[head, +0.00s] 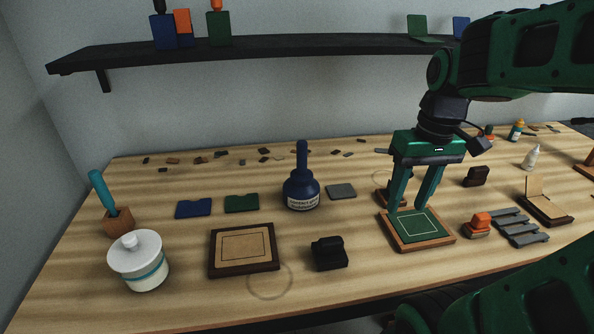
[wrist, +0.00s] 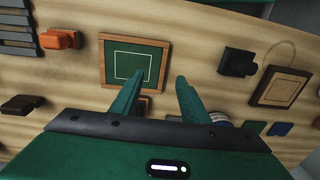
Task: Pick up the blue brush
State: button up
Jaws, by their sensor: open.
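A light-blue handle, which looks like the blue brush (head: 102,190), stands tilted at the far left of the table in the head view. Its lower end is in a small wooden block (head: 118,222), so any bristles are hidden. I do not make it out in the wrist view. My gripper (head: 404,209) is open and empty, pointing down over a wood-framed green board (head: 438,238) on the right, far from the brush. In the wrist view my gripper (wrist: 158,78) has its fingers apart, with the green board (wrist: 134,62) beyond them.
A white lidded jar (head: 140,265) stands just in front of the brush block. A dark-blue bottle (head: 301,190), a brown-framed board (head: 243,249) and a black block (head: 329,253) lie between my gripper and the brush. A shelf (head: 280,46) hangs behind.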

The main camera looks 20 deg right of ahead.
jog(key=w+a+r+n+y, duration=0.1)
jog(key=w+a+r+n, duration=0.55)
jog(key=w+n, duration=0.3)
jog(key=w+a+r+n, duration=0.6)
jog(key=w+a+n, duration=0.15)
jog(key=w, duration=0.25)
jog(key=n, duration=0.1)
send_near(298, 174)
jog(key=shift+w+d+f, duration=0.35)
jog(key=shift+w+d, duration=0.1)
jog(key=shift+w, duration=0.1)
jog(key=shift+a+f, duration=0.2)
jog(key=shift+f, duration=0.65)
jog(key=shift+a+f, duration=0.2)
jog(key=shift+f, duration=0.6)
jog(key=shift+a+f, duration=0.2)
jog(key=shift+f, duration=0.65)
jog(key=shift+c, duration=0.5)
grip_shut()
